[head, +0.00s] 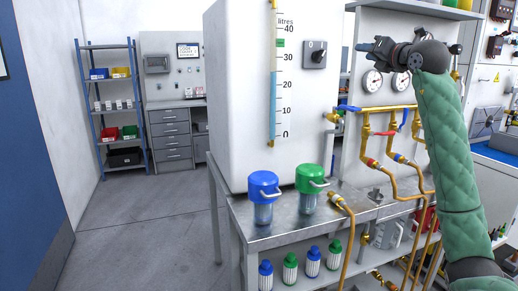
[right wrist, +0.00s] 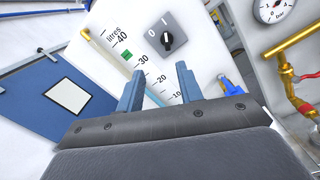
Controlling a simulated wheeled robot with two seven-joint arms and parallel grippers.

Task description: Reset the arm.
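My right arm (head: 452,150), in a green quilted sleeve, rises at the right of the head view and bends left at the top. My right gripper (head: 362,47) points left, high up beside the white tank (head: 240,90). In the right wrist view the two blue-grey fingers of the gripper (right wrist: 160,84) stand apart with nothing between them. Beyond them is the white tank front with its litre scale (right wrist: 118,55) and the black rotary switch (right wrist: 167,38). I cannot tell the exact gap to the tank. My left gripper is in neither view.
A metal bench (head: 270,236) carries a blue-capped filter (head: 264,197) and a green-capped filter (head: 309,188). Brass pipes (head: 375,150) and pressure gauges (head: 372,81) stand behind my right arm. A blue shelf rack (head: 112,100) is at the far left. The floor (head: 140,235) at left is clear.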

